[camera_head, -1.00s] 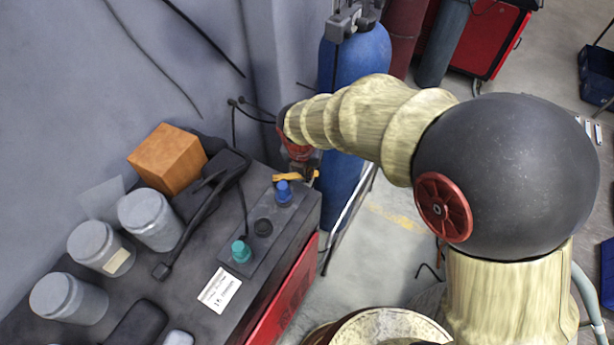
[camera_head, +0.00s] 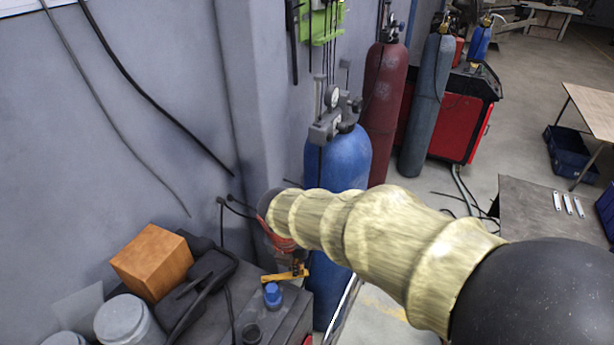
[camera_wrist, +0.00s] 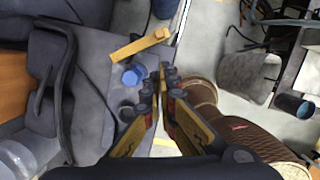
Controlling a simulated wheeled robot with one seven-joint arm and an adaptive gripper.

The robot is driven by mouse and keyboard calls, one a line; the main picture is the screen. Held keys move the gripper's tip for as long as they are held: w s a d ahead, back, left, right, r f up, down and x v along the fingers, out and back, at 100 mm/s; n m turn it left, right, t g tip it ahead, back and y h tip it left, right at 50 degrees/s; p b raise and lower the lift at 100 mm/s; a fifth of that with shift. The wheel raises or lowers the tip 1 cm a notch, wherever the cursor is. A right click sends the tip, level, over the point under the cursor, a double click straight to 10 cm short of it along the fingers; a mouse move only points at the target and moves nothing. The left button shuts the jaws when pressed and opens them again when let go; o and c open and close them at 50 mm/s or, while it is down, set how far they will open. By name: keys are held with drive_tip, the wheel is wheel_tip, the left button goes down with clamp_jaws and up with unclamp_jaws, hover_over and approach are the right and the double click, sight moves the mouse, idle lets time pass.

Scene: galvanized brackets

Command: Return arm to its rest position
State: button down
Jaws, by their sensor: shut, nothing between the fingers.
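My gripper (camera_wrist: 161,78) shows in the wrist view with its yellow and black fingers together and nothing between them. In the head view my pale, ribbed arm reaches left across the middle, and its end is over the bench's far corner; the fingers cannot be made out clearly there. A blue cap (camera_wrist: 132,75) and a yellow bar (camera_wrist: 139,46) lie close beside the fingertips in the wrist view. In the head view the blue cap (camera_head: 273,295) is on the bench top, with the yellow bar (camera_head: 285,275) just beyond it.
An orange-brown box (camera_head: 152,263), a black cable (camera_head: 215,275) and grey-lidded jars (camera_head: 125,322) crowd the bench. The grey wall (camera_head: 120,130) is behind. Blue (camera_head: 338,155), dark red (camera_head: 384,95) and grey (camera_head: 427,105) cylinders stand beyond my arm. Open floor (camera_head: 520,130) lies farther right.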

drive_tip(key=s+d+f+m+t+b, duration=0.1)
drive_tip(key=s+d+f+m+b, duration=0.2)
drive_tip(key=s+d+m+b, duration=0.3)
drive_tip(key=s+d+f+m+t+b, duration=0.1)
drive_tip(key=s+d+f+m+b, duration=0.3)
drive_tip(key=d+m+b, duration=0.6)
drive_tip(key=s+d+f+m+b, duration=0.3)
drive_tip(key=s+d+m+b, duration=0.5)
drive_tip(key=m, duration=1)
drive_tip(key=d+b, duration=0.1)
drive_tip(key=d, duration=0.1)
drive_tip(key=shift+d+f+m+t, duration=0.3)
drive_tip(key=shift+t, duration=0.1)
